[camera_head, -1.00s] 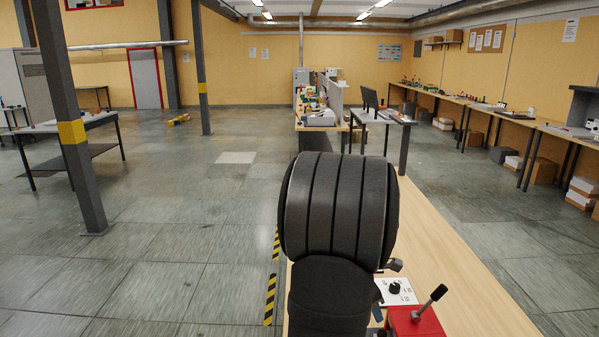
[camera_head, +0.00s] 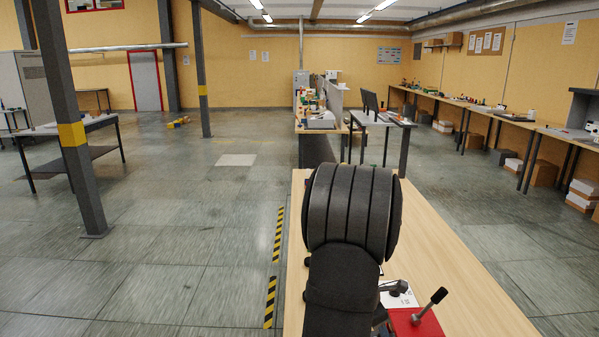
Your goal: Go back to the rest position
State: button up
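My own black ribbed arm link fills the lower middle of the head view and hides much of the table behind it. My gripper cannot be made out; it seems hidden behind the arm. A small dark grey part shows at the arm's lower right, but I cannot tell what it belongs to. The wooden table (camera_head: 452,283) lies under and around the arm. A red box (camera_head: 420,322) with a black lever (camera_head: 432,303) is right of the arm. A white panel (camera_head: 408,299) lies just behind it, partly covered.
Yellow-black floor tape (camera_head: 269,301) runs along the table's left side. The table's right part is bare. A workbench with monitors (camera_head: 370,103) stands beyond its far end. A grey post (camera_head: 75,150) stands on the left. The floor between is open.

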jog(key=x, duration=0.4)
jog(key=shift+f, duration=0.35)
jog(key=a, duration=0.3)
jog(key=shift+a+r, duration=0.25)
jog(key=shift+a, duration=0.1)
notch_tip(320, 180, up, 16)
jog(key=a+m+g+y, duration=0.1)
jog(key=a+m+y, duration=0.1)
jog(key=m, duration=1.1)
jog(key=shift+s+a+r, duration=0.2)
jog(key=shift+s+a, duration=0.1)
jog(key=shift+s, duration=0.1)
dwell(0.9)
